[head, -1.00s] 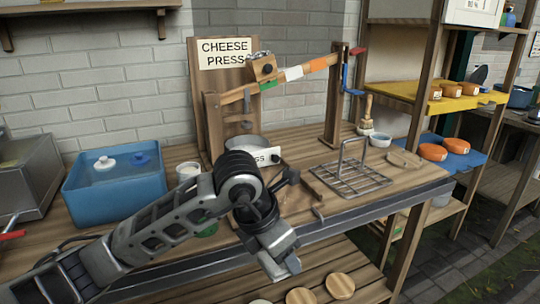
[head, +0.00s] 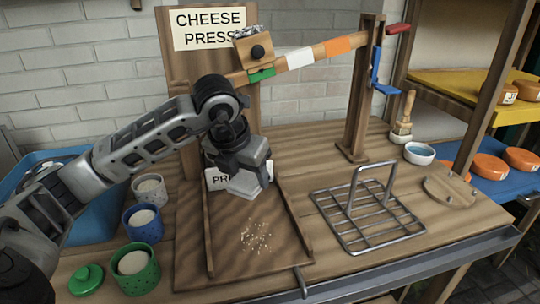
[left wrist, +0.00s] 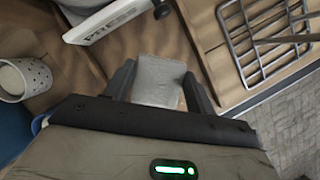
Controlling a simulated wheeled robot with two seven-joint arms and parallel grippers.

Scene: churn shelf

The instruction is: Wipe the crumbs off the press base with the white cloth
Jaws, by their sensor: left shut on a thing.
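The press base (head: 228,268) is a brown board below the cheese press, with pale crumbs (head: 257,237) scattered near its front middle. My left gripper (head: 248,185) is over the back part of the base, behind the crumbs in the head view. In the left wrist view, its fingers (left wrist: 160,88) are shut on a pale grey-white cloth (left wrist: 160,72). My right gripper is in neither view.
Blue (head: 143,222) and green (head: 136,272) cups stand left of the base. A wire rack (head: 365,222) is to its right. The press post (head: 361,100) and lever (head: 320,52) rise behind.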

